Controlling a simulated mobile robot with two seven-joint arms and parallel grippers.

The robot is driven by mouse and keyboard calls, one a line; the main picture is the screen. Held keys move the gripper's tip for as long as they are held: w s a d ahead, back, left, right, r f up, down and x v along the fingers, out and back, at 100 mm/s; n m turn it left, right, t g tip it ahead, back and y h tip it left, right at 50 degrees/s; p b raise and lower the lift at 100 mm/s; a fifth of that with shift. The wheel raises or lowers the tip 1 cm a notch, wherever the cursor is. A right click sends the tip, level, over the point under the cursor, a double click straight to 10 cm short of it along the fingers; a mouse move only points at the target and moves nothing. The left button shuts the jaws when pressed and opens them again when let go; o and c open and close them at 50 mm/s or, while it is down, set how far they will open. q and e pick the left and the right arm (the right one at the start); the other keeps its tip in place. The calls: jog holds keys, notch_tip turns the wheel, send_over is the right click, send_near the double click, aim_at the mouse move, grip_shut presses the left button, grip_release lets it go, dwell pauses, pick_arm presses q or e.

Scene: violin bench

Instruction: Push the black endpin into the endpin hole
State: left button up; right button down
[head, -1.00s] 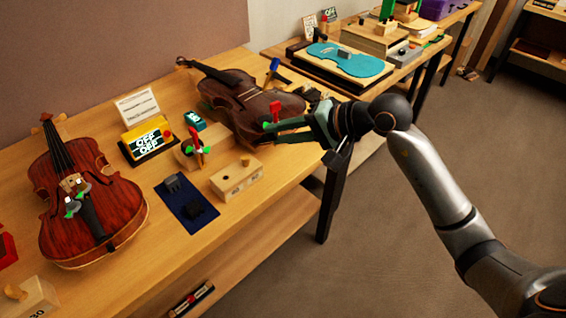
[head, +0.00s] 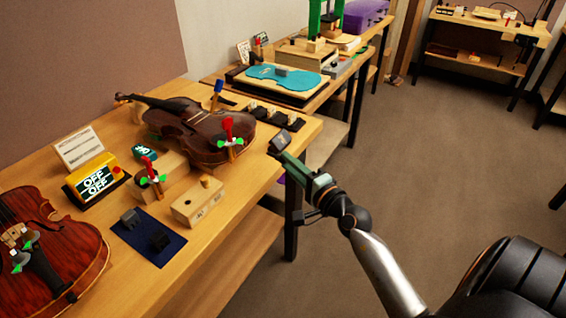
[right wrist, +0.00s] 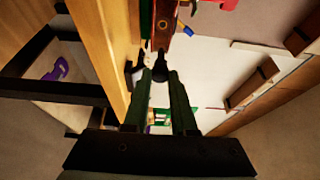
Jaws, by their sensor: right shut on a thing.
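My right gripper (head: 279,143) is at the bench's right edge, to the right of the dark brown violin (head: 180,122) and apart from it in the head view. In the right wrist view, the gripper's green fingers (right wrist: 160,75) are close together on a small dark piece (right wrist: 159,69), which appears to be the black endpin. Its shape is hard to make out. The violin lies on its back on the bench, its lower end toward the gripper with a red clamp (head: 228,130) on it. The endpin hole cannot be made out. My left gripper is not in view.
A second, reddish violin (head: 65,250) lies at the left front. A wooden block (head: 198,204), a blue mat (head: 135,247) with black pieces, and a yellow OFF sign box (head: 92,178) stand between. Several black pieces lie behind the violin. Floor is free to the right.

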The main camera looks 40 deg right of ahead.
jog(key=shift+w+a+r+p, duration=0.1)
jog(key=shift+w+a+p, duration=0.2)
jog(key=shift+w, duration=0.35)
jog(key=shift+w+a+p, duration=0.25)
jog(key=shift+w, duration=0.35)
jog(key=shift+w+a, duration=0.3)
jog(key=shift+w, duration=0.4)
jog(key=shift+w+a, duration=0.3)
jog(key=shift+w, duration=0.4)
jog(key=shift+p, duration=0.65)
jog(key=shift+w+a, duration=0.25)
jog(key=shift+w, duration=0.35)
jog(key=shift+w+a, duration=0.3)
jog(key=shift+w, duration=0.35)
jog(key=shift+w+a, duration=0.25)
jog(key=shift+w, duration=0.35)
jog(key=c, duration=0.6)
grip_release()
jog(key=shift+c, duration=0.2)
